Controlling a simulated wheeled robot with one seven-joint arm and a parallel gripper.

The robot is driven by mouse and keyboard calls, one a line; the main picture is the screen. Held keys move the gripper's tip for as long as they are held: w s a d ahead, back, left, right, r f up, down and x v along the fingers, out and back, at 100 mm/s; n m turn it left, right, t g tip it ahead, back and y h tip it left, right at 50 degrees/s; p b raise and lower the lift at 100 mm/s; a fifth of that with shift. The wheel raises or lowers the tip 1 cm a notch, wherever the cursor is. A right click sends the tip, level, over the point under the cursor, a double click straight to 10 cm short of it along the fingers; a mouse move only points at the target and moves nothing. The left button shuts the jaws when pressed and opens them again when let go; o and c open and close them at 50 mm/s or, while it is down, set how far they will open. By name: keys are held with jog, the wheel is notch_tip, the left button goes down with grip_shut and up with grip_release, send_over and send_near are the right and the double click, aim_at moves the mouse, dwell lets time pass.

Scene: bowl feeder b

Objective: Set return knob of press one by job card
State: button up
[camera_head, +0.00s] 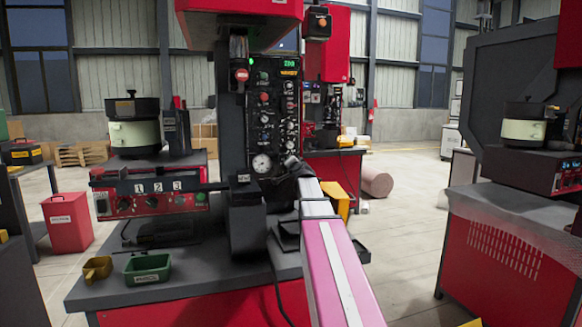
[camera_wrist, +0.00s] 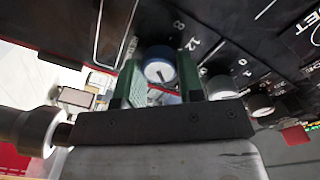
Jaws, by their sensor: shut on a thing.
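The panel (camera_head: 272,105) of the near press stands upright in the middle of the head view, with several knobs, lamps and a gauge. In the wrist view a blue knob (camera_wrist: 158,68) with a pale face sits on the dark panel beside printed numbers, among them 8 and 12. My gripper (camera_wrist: 162,80) has its two green fingers on either side of this knob and is shut on it. The knob's exact setting is too small to read. In the head view my gripper is a dark shape low on the panel, and the knob is hidden there. I cannot make out a job card.
Two smaller grey knobs (camera_wrist: 222,87) sit just right of the fingers. A gauge (camera_head: 262,163) is low on the panel. A bar numbered 1, 2, 3 (camera_head: 158,186) juts left. Green (camera_head: 148,268) and yellow (camera_head: 97,268) bins stand on the table. Open floor lies right.

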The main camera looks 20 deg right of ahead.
dwell(0.4)
jog(key=o, duration=0.9)
jog(key=s, duration=1.1)
jog(key=shift+a+r, duration=0.1)
